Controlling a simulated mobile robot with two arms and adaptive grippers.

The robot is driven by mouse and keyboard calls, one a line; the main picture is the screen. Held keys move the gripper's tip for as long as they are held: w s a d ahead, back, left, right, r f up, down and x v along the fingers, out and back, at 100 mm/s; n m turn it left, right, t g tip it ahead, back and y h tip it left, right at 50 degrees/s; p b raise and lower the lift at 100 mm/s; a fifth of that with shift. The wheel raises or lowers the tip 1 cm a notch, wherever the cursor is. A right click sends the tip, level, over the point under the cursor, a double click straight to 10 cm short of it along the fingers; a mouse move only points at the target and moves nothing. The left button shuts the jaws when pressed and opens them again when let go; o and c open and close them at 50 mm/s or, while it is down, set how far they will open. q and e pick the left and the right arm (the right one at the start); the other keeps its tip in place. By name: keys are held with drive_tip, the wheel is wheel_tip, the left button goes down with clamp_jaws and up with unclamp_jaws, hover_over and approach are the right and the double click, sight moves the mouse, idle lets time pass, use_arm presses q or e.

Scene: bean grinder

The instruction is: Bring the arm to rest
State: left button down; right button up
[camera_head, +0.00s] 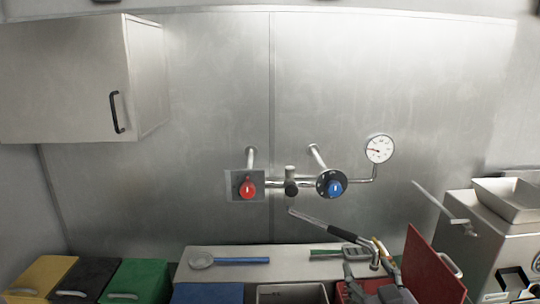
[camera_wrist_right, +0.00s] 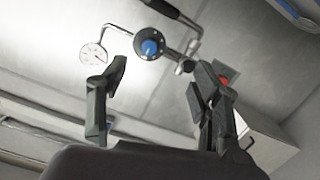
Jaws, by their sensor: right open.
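My right gripper (camera_head: 370,277) is low in the head view, right of centre, in front of the counter and beside a red board. In the right wrist view its two dark fingers (camera_wrist_right: 157,82) stand wide apart with nothing between them. Behind them are the blue knob (camera_wrist_right: 150,48) and the pressure gauge (camera_wrist_right: 94,54) on the wall. My left gripper is in neither view.
A red board (camera_head: 430,268) stands close on the right of the gripper, with a steel machine (camera_head: 470,245) beyond it. A blue-handled tool (camera_head: 240,261) lies on the steel shelf. Yellow, black and green boxes (camera_head: 140,278) stand at left. A wall cabinet (camera_head: 75,80) hangs upper left.

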drive_tip(key=s+f+g, duration=0.4)
drive_tip(key=s+f, duration=0.2)
drive_tip(key=f, duration=0.3)
drive_tip(key=s+f+g, duration=0.3)
drive_tip(key=s+f, duration=0.4)
drive_tip(key=f, duration=0.2)
drive_tip(key=s+f+m+g, duration=0.1)
drive_tip(key=s+f+g, duration=0.25)
drive_tip(key=s, duration=0.45)
drive_tip(key=s+f+g, duration=0.3)
drive_tip(key=s+f, duration=0.1)
drive_tip(key=s, duration=0.3)
wheel_tip(320, 180, down, 32)
drive_tip(key=s+g+b, duration=0.1)
drive_tip(key=b, duration=0.6)
use_arm(q)
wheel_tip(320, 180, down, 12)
drive_tip(key=b, duration=0.5)
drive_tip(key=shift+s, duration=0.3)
use_arm(e)
drive_tip(key=s+d+f, duration=0.1)
drive_tip(key=s+f, duration=0.7)
drive_tip(key=f, duration=0.3)
drive_tip(key=s+d+f+g, duration=0.1)
drive_tip(key=s+d+f, duration=0.1)
drive_tip(key=s+f, duration=0.7)
wheel_tip(320, 180, down, 3)
drive_tip(key=shift+r+h, duration=0.2)
drive_tip(key=shift+h, duration=0.1)
